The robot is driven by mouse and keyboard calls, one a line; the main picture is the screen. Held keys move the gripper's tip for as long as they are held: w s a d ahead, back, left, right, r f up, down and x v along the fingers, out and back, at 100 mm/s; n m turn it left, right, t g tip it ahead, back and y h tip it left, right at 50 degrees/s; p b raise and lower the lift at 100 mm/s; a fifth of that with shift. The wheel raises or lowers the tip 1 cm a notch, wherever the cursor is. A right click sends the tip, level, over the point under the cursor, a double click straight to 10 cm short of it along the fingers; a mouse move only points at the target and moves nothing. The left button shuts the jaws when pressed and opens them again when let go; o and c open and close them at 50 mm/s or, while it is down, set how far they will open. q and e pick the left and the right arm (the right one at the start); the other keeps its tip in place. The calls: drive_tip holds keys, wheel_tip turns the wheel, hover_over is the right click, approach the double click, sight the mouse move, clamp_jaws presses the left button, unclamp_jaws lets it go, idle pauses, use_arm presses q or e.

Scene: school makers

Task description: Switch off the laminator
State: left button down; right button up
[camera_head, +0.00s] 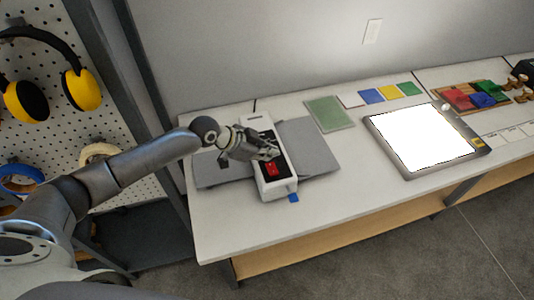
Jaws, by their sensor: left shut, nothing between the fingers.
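The laminator (277,186) is a white, long machine with a black top panel, standing on the white table with grey flat trays on both sides. A red switch (271,169) shows on its top near the front end. My left gripper (273,154) is shut and empty. It is over the laminator's top, just behind the red switch in the picture; I cannot tell whether it touches the panel. The gripper and wrist hide part of the panel. My right gripper is not in view.
A lit white light pad (430,138) lies on the table (345,209) to the right. A green mat (329,113) and several coloured squares lie at the back. A pegboard (38,75) with yellow ear defenders (82,90) stands at the left. The table front between laminator and pad is clear.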

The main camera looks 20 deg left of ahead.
use_arm(q)
drive_tip(key=a+b+v, duration=0.1)
drive_tip(key=b+v, duration=0.1)
drive_tip(key=v, duration=0.6)
drive_tip(key=shift+w+a+r, duration=0.15)
drive_tip(key=shift+w+r, duration=0.1)
drive_tip(key=shift+f, duration=0.1)
